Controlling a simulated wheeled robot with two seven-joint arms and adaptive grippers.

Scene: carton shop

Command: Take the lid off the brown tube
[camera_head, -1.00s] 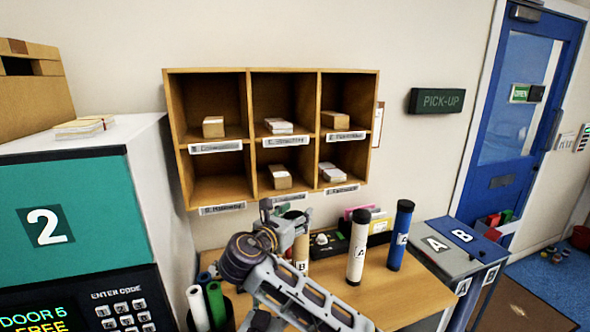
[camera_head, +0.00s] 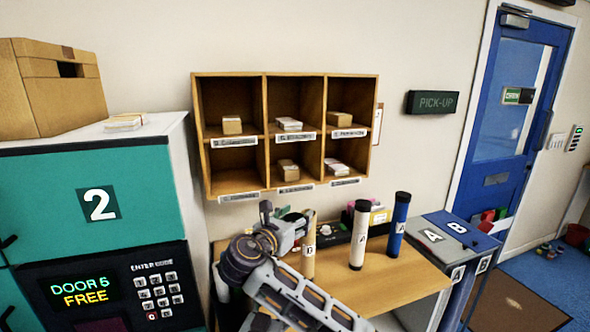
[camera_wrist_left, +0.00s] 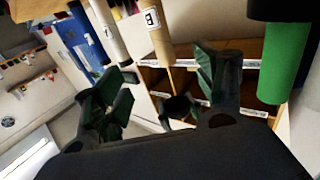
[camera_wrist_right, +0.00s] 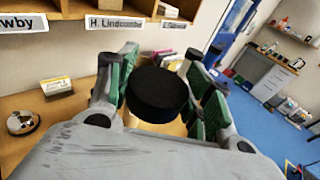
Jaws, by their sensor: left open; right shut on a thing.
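The brown tube (camera_head: 309,262), marked B, stands upright on the wooden table, close beside my right gripper (camera_head: 292,222) in the head view. In the right wrist view a round black lid (camera_wrist_right: 158,94) sits between the fingers of my right gripper (camera_wrist_right: 160,90), which is shut on it. Whether the lid still touches the tube cannot be told. My left gripper (camera_wrist_left: 160,95) is open and empty in the left wrist view. There the brown tube (camera_wrist_left: 154,32) appears upside down, beyond the fingers. The left gripper does not show in the head view.
A white tube (camera_head: 358,236) and a blue tube (camera_head: 398,226), both with black lids, stand right of the brown tube. Pigeonholes (camera_head: 264,130) hang behind the table (camera_head: 400,280). A locker (camera_head: 85,200) stands at left. A green roll (camera_wrist_left: 275,62) shows in the left wrist view.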

